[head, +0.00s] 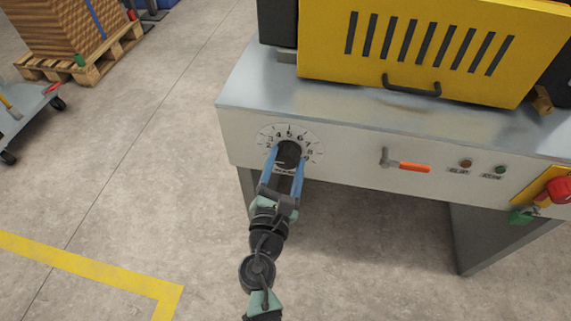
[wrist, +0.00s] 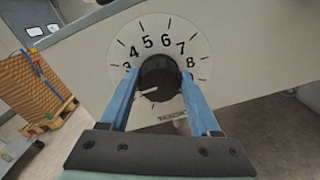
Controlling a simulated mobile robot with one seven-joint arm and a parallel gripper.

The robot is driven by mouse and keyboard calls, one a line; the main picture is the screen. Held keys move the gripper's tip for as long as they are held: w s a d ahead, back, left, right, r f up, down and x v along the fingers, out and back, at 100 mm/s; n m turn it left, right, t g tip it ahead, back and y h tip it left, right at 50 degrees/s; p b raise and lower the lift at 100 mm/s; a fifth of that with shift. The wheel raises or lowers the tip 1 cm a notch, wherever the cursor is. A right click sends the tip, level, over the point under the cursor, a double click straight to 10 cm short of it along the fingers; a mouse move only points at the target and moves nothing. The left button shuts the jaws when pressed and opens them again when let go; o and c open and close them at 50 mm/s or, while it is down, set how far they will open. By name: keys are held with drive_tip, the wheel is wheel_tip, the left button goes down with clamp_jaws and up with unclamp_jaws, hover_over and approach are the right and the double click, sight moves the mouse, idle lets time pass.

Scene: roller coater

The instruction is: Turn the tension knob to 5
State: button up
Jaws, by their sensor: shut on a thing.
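The tension knob (head: 289,151) is a round black knob on a white numbered dial (head: 290,129) at the left of the machine's front panel. In the wrist view the knob (wrist: 160,76) fills the space between the two blue fingers of my gripper (wrist: 160,78). My gripper, which also shows in the head view (head: 288,155), is shut on the knob from either side. The knob's white pointer mark (wrist: 148,91) points to the lower left, well away from the 5 at the top. The left finger hides the low numbers in the wrist view.
A yellow vented cover (head: 430,50) stands on the machine top. A pallet of boxes (head: 70,30) and a cart (head: 25,115) stand left. The floor in front is open.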

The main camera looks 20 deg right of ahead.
drive_tip(key=m, duration=0.1)
drive_tip(key=m+b, duration=0.1)
drive_tip(key=m, duration=0.1)
drive_tip(key=m+b, duration=0.1)
drive_tip(key=shift+f+m, duration=0.25)
drive_tip(key=shift+m, duration=0.05)
drive_tip(key=m+b, duration=0.3)
drive_tip(key=m, duration=0.1)
drive_tip(key=shift+s+d+f+m, duration=0.1)
drive_tip(key=shift+m, duration=0.2)
drive_tip(key=m+b, duration=0.3)
drive_tip(key=m, duration=0.2)
drive_tip(key=shift+f, duration=0.15)
drive_tip(key=shift+m+b, duration=1.1)
drive_tip(key=shift+m, duration=0.8)
drive_tip(key=o, duration=1.4)
drive_tip(key=p+v, duration=0.1)
drive_tip(key=v, duration=1.2)
drive_tip(key=shift+p, duration=0.35)
